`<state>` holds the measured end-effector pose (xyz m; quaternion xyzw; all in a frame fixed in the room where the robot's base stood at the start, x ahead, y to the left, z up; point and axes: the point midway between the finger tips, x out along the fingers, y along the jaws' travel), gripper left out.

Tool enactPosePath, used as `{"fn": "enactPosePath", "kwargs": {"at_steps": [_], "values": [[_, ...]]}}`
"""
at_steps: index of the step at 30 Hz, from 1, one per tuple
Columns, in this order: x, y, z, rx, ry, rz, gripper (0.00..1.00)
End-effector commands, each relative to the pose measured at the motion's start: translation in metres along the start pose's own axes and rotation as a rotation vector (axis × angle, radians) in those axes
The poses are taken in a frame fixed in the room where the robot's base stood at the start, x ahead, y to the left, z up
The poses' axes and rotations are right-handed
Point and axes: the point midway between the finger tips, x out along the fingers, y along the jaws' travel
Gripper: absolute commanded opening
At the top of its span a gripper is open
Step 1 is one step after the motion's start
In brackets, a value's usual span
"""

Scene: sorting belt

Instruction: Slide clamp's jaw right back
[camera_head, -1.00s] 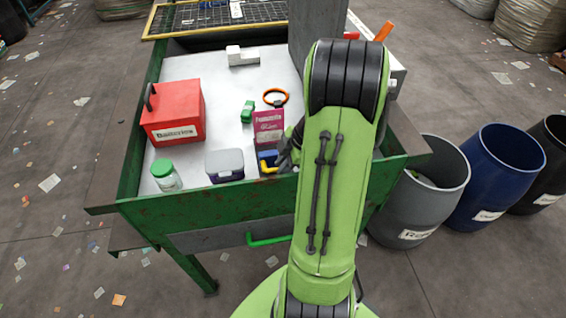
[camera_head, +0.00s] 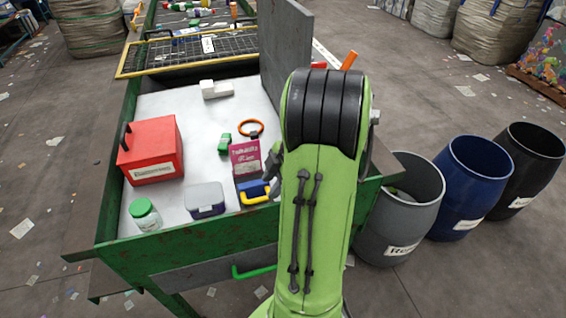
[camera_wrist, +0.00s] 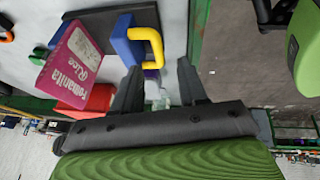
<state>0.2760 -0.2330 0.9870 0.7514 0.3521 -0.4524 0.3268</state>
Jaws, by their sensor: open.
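My gripper (camera_wrist: 158,68) is open and empty, its two dark fingers apart in the wrist view. In the head view its fingers (camera_head: 275,160) show beside the arm, over the right part of the tray. A blue block with a yellow U-shaped loop (camera_head: 254,193) stands near them; in the wrist view the yellow loop (camera_wrist: 157,42) lies just beyond the fingertips, with no clear contact. I cannot name the clamp for sure. A white stepped piece (camera_head: 214,90) lies at the back of the tray and may be it. My arm hides part of the tray's right side.
The green-walled tray (camera_head: 190,242) also holds a red box (camera_head: 150,150), a green-lidded jar (camera_head: 145,215), a grey-lidded tub (camera_head: 205,200), a pink rice box (camera_head: 245,156), a green block (camera_head: 224,143) and an orange ring (camera_head: 250,127). A grey panel (camera_head: 285,45) stands upright behind.

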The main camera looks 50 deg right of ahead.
Motion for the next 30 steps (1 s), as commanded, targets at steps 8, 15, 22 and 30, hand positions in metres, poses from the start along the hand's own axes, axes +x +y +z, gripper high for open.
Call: {"fn": "enactPosePath", "kwargs": {"at_steps": [8,15,22,30], "values": [[-0.078,0.001,0.0,0.001,-0.004,0.002,0.42],[-0.097,0.0,0.0,0.002,-0.001,-0.002,0.42],[-0.096,0.0,0.0,0.001,0.0,-0.002,0.42],[-0.096,0.0,0.0,0.001,0.0,-0.002,0.42]]}}
